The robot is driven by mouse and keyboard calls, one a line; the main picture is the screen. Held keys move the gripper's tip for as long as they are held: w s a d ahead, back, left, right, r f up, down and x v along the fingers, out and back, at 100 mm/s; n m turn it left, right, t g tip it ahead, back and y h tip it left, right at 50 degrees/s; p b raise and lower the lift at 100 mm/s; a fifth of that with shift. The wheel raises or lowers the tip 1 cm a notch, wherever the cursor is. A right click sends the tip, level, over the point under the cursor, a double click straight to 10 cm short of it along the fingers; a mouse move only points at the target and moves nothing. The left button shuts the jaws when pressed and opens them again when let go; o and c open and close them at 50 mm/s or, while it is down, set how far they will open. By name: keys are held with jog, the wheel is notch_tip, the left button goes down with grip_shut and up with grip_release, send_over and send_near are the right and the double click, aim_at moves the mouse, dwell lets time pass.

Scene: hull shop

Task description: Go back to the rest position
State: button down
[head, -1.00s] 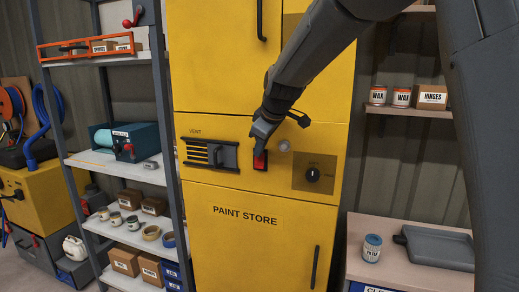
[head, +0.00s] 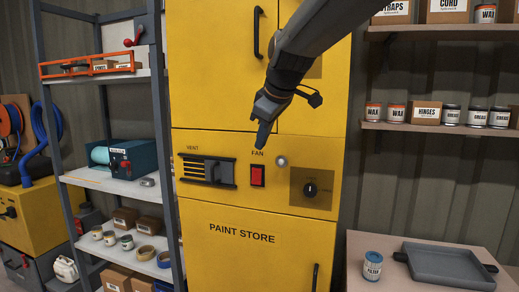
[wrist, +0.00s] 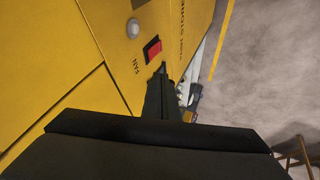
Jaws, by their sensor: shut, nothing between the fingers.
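My gripper (head: 262,138) is shut and empty. It hangs in front of the yellow paint store cabinet (head: 240,262), just above the red fan switch (head: 257,176) in the head view, and apart from it as far as I can tell. In the wrist view the shut fingers (wrist: 163,75) point toward the cabinet face, with the red switch (wrist: 153,49) just beyond their tips. The switch's dark surround and the FAN label above it are both uncovered in the head view.
The cabinet panel also has a vent slider (head: 207,170), a round grey button or lamp (head: 282,161) and a black dial (head: 310,189). A loaded shelf rack (head: 160,110) stands left. At right are a wall shelf (head: 440,130) and a bench with a paint can (head: 372,268) and grey tray (head: 445,265).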

jog(key=s+d+f+m+g, duration=0.2)
jog(key=s+d+f+m, duration=0.2)
jog(key=s+f, duration=0.5)
jog(key=s+d+f+m+g+h, duration=0.1)
jog(key=s+d+f+m, duration=0.3)
jog(key=s+f, duration=0.5)
jog(key=s+d+f+m+g+h, duration=0.1)
jog(key=s+d+f+m, duration=0.3)
jog(key=s+f, duration=0.5)
notch_tip(320, 180, down, 6)
jog(key=shift+d+f+g, duration=0.1)
jog(key=shift+d+g, duration=0.8)
jog(key=shift+d, duration=0.15)
